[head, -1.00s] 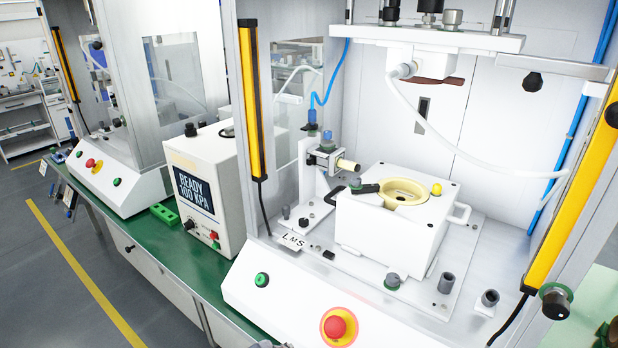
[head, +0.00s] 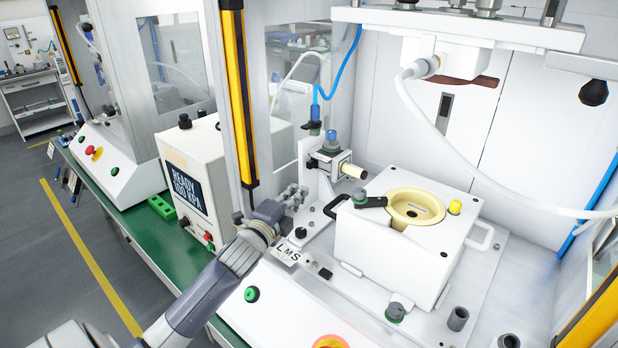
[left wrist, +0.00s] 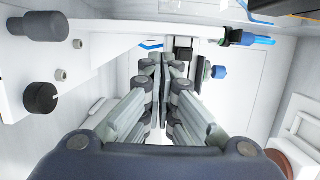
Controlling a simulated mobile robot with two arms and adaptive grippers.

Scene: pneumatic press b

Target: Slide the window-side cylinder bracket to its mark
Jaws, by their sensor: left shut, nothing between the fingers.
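The window-side cylinder bracket (head: 314,178) is a white upright plate on the press bed, beside the window. It carries a small cylinder with a pale yellow tip (head: 352,171) pointing right. A label plate reading L M S (head: 290,254) lies at the bed's front left. My left gripper (head: 296,192) is shut and empty, close to the bracket's left side in the head view; I cannot tell whether it touches. In the left wrist view its fingers (left wrist: 163,66) are together, with a blue-capped fitting (left wrist: 219,72) beyond them. My right gripper is not in view.
A white fixture block (head: 391,248) with a yellow ring and black clamp lever (head: 368,201) stands right of the bracket. A yellow light-curtain post (head: 236,100) stands behind my left arm. A white hose (head: 448,147) hangs above. A red button (head: 330,342) is at the front.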

